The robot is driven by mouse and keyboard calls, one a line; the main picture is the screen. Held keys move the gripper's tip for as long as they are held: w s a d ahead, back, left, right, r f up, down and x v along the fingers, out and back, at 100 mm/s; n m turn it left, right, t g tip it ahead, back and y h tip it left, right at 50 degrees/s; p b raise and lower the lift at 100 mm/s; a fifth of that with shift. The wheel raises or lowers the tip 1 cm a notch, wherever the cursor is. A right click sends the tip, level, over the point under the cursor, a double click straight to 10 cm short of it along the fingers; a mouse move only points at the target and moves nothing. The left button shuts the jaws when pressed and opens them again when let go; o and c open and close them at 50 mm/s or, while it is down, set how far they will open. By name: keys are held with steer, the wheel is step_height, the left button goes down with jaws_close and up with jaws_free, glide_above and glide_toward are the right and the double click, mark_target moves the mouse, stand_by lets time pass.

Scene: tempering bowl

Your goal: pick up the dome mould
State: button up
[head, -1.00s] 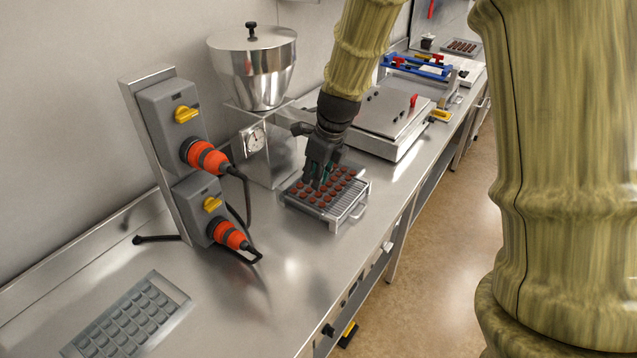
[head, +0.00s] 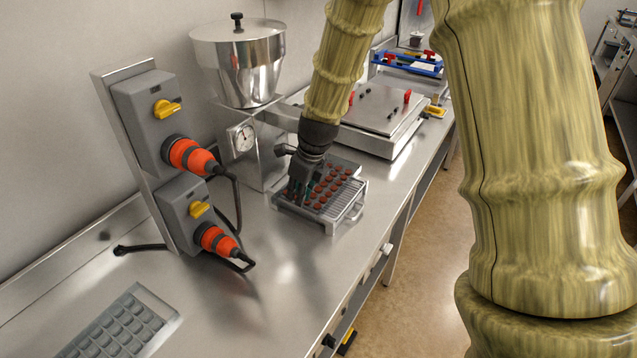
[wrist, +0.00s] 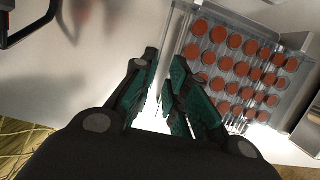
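The dome mould (head: 330,186), a clear plate with rows of round brown domes, lies on a slatted metal stand with a side handle (head: 345,207). The mould also shows at the right of the wrist view (wrist: 238,58). My gripper (head: 296,201) points down at the mould's left edge and hides part of it. In the wrist view the two dark green fingers (wrist: 165,62) stand apart with a narrow gap. The mould's edge runs close to the gap, and the right finger overlaps the mould. Contact with the mould cannot be made out.
A steel hopper machine with a dial (head: 243,138) stands behind the mould. Two grey switch boxes with orange plugs and cables (head: 190,155) stand to the left. A grey mould with square cavities (head: 122,328) lies at front left. A flat steel unit (head: 378,112) stands beyond.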

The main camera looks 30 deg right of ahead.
mark_target(293, 208)
steer(key=shift+w+a+f+p, duration=0.15)
steer(key=shift+a+f+p, duration=0.15)
steer(key=shift+f, duration=0.3)
steer(key=shift+p+x, duration=0.6)
steer(key=shift+x, duration=1.55)
steer(key=shift+w, duration=0.15)
jaws_close()
steer(key=shift+r, duration=0.1)
